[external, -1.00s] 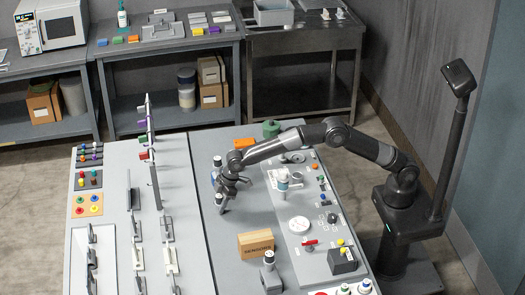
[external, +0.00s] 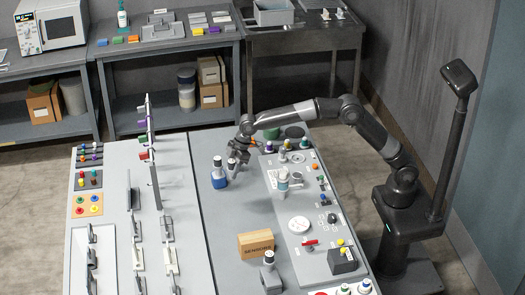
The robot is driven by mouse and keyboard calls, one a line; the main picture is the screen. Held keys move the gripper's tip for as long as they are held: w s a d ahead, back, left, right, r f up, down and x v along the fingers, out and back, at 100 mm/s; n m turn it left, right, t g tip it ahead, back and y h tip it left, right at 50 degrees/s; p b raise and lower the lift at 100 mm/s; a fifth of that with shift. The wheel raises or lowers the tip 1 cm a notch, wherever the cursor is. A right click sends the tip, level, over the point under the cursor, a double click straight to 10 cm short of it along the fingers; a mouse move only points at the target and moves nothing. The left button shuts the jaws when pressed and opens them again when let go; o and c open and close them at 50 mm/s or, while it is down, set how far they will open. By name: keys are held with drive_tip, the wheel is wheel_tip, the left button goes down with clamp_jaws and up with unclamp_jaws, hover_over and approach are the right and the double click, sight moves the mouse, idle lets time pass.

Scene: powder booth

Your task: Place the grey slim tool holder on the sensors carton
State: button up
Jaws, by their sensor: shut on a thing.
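My gripper (external: 236,157) is at the far middle of the workbench, shut on a slim grey piece that looks like the grey slim tool holder (external: 232,170). It is upright, just right of a blue holder with a dark top (external: 218,180). I cannot tell whether its lower end touches the bench. The brown sensors carton (external: 256,243) lies on the near part of the bench, its printed face forward and its top bare. My gripper is well behind it and slightly left.
Another grey holder (external: 269,272) stands close in front of the carton. A raised panel (external: 289,222) with knobs, a round white piece and a white-and-blue holder (external: 283,181) lies to the right. A rack with hooks (external: 154,165) stands left. The bench between gripper and carton is clear.

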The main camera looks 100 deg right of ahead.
drive_tip(key=s+a+r+n, duration=0.1)
drive_tip(key=s+a+r, duration=0.2)
drive_tip(key=a, duration=0.3)
drive_tip(key=s+a+r+n+y, duration=0.1)
drive_tip(key=s+a+r, duration=0.15)
drive_tip(key=a, duration=0.45)
drive_tip(key=s+a+r+n, duration=0.1)
drive_tip(key=s+a+r, duration=0.15)
drive_tip(key=a, duration=0.35)
approach(260, 239)
drive_tip(key=shift+w+r, duration=0.2)
drive_tip(key=shift+w, duration=0.25)
drive_tip(key=shift+w+r, duration=0.2)
drive_tip(key=shift+w, duration=0.25)
drive_tip(key=shift+a+f, duration=0.2)
drive_tip(key=shift+f, duration=1.95)
drive_tip(key=shift+f, duration=0.15)
drive_tip(key=o, duration=1.3)
drive_tip(key=shift+c, duration=0.2)
drive_tip(key=v, duration=1.2)
drive_tip(key=shift+w+d+r+g, duration=0.15)
drive_tip(key=shift+w+r+g, duration=0.05)
drive_tip(key=shift+g, duration=0.1)
